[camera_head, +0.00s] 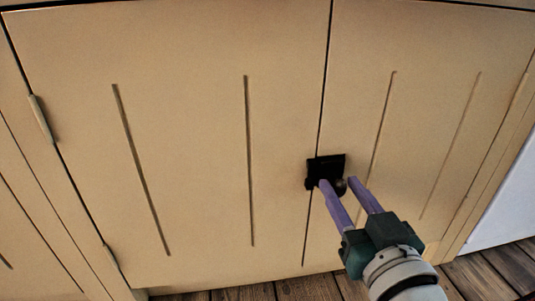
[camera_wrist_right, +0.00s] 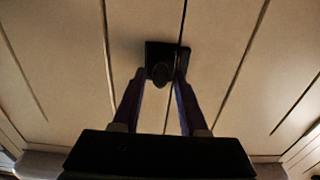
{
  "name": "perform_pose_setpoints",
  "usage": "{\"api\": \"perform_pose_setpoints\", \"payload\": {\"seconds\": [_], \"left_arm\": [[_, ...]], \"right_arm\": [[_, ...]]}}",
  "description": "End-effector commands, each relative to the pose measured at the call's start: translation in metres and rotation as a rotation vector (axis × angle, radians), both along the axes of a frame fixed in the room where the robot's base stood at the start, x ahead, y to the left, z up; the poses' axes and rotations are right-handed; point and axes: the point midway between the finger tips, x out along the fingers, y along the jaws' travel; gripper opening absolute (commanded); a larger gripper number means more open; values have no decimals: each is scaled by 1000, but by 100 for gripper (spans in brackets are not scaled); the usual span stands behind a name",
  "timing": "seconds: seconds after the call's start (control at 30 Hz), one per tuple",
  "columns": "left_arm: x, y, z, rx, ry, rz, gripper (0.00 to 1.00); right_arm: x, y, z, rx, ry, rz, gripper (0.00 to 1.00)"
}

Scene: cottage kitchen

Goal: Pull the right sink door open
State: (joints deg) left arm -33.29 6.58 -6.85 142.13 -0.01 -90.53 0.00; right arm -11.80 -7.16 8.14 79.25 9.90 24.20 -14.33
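The right sink door (camera_head: 430,110) is a cream panel with grooves, closed flush beside the left door. A dark latch plate (camera_head: 326,166) with a small round knob (camera_head: 341,187) sits at the seam between the doors. My right gripper (camera_head: 338,182) is open, its two purple fingers pointing at the latch with the knob between their tips. In the right wrist view the knob (camera_wrist_right: 160,74) also shows between the fingertips, nearer the left one, with a gap at the right one. I cannot tell whether either finger touches it. My left gripper is not in view.
The left door (camera_head: 180,130) is closed, with hinges along its left edge. A wooden plank floor (camera_head: 300,288) lies below the cabinet. A white surface (camera_head: 505,200) stands to the right of the cabinet.

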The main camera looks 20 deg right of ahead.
Motion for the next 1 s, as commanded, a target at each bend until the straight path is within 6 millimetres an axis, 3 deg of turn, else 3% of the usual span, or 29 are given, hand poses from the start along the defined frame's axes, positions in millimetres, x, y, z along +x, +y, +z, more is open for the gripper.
{"api": "perform_pose_setpoints", "payload": {"seconds": [0.03,0.37,1.0], "left_arm": [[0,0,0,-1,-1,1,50],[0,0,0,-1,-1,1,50],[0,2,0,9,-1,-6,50]], "right_arm": [[0,0,0,0,0,0,36],[0,0,0,0,1,0,0],[0,0,-1,0,2,0,0]]}}
